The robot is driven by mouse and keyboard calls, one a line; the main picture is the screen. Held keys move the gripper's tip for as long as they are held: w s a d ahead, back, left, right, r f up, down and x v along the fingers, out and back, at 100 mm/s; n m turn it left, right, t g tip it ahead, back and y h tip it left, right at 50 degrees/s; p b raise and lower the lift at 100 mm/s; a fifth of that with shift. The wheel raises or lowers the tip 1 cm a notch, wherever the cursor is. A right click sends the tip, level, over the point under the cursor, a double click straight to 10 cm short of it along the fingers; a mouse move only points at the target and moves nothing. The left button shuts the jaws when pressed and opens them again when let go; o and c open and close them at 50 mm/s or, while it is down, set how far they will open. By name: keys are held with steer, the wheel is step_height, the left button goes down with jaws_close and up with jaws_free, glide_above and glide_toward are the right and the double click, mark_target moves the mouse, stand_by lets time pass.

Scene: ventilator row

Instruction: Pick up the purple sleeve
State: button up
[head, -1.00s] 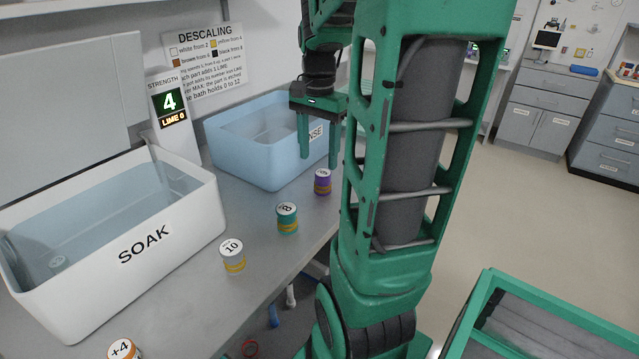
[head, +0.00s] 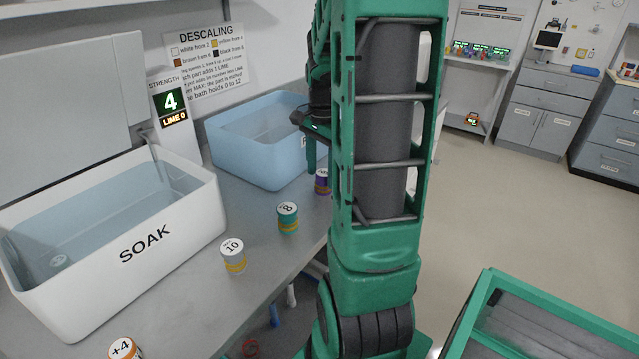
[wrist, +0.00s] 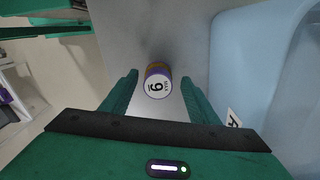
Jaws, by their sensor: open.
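The purple sleeve (head: 321,183) stands upright on the grey bench, in front of the blue rinse bath, partly hidden by my arm in the head view. In the wrist view the sleeve (wrist: 157,84) shows its white top marked 6, with purple and yellow bands on its side. My gripper (wrist: 160,80) is open, with one green finger on each side of the sleeve in the picture and nothing held. In the head view one finger of my gripper (head: 311,160) shows above and beside the sleeve; the rest is hidden behind my arm.
The blue rinse bath (head: 240,152) stands close to the sleeve. A teal sleeve marked 8 (head: 288,220), one marked 10 (head: 234,256) and one marked +4 (head: 123,350) stand along the bench edge. The white SOAK bath (head: 150,245) is at left. A display (head: 171,105) reads 4.

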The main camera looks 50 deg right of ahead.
steer(key=shift+f, duration=1.35)
steer(key=shift+c, duration=0.6)
steer(key=c, duration=1)
